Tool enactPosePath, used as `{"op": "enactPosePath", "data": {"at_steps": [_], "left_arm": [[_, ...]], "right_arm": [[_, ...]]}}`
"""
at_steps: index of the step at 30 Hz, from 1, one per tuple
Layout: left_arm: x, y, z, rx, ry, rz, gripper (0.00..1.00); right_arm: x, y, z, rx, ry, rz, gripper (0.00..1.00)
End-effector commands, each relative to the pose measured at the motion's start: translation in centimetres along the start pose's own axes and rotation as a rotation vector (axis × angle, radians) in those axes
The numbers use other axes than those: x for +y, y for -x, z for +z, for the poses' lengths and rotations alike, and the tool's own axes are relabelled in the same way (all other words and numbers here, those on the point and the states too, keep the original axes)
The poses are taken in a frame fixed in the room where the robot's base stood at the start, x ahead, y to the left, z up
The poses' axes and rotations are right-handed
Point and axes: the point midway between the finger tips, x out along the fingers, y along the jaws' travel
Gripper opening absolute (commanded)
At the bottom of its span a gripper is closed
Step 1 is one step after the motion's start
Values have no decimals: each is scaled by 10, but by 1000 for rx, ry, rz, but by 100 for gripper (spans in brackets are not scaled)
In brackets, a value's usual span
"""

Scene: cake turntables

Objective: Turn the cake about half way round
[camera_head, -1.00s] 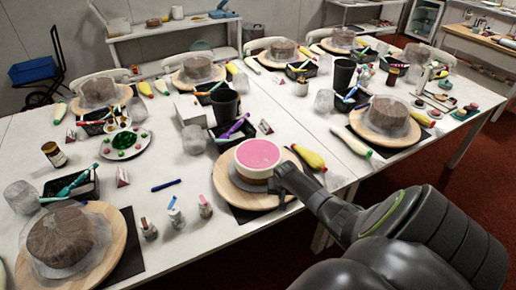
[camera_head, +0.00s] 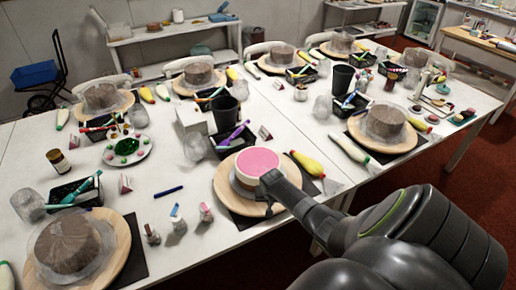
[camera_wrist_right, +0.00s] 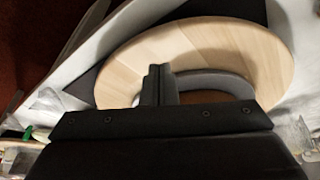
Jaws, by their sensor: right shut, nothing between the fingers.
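The cake (camera_head: 257,160) has a smooth pink top and a pale and brown side. It sits in the middle of a round wooden turntable board (camera_head: 226,188) near the table's front edge. My right gripper (camera_head: 268,186) is at the cake's front right side, low over the board, and hides part of that side. In the right wrist view its fingers (camera_wrist_right: 160,84) are together with nothing between them, above the wooden board (camera_wrist_right: 205,45). A grey curved band shows beside the fingertips. I cannot tell whether they touch the cake or board. My left gripper is not in view.
A dark mat (camera_head: 243,220) lies under the board. Yellow piping bags (camera_head: 308,164) lie to its right, small bottles (camera_head: 205,213) to its left. A black tray (camera_head: 232,142) with tools stands behind. Another wooden board with a wrapped cake (camera_head: 68,240) is at front left.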

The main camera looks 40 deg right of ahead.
Motion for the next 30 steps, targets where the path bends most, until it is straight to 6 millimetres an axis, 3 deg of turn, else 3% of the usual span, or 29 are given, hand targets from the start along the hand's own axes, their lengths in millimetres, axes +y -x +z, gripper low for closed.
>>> {"op": "enactPosePath", "data": {"at_steps": [1,4,10,21,25,30], "left_arm": [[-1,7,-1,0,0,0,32],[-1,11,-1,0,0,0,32],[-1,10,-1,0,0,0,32],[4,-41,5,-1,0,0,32],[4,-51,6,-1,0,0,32],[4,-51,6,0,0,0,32]], "right_arm": [[-15,5,5,-3,0,-5,0],[-34,7,14,-1,0,-3,0],[-50,6,21,0,0,0,0],[-122,-8,-5,3,0,-3,0],[-137,-8,-12,2,-1,-1,0],[-141,-5,-14,0,-1,2,0]]}}
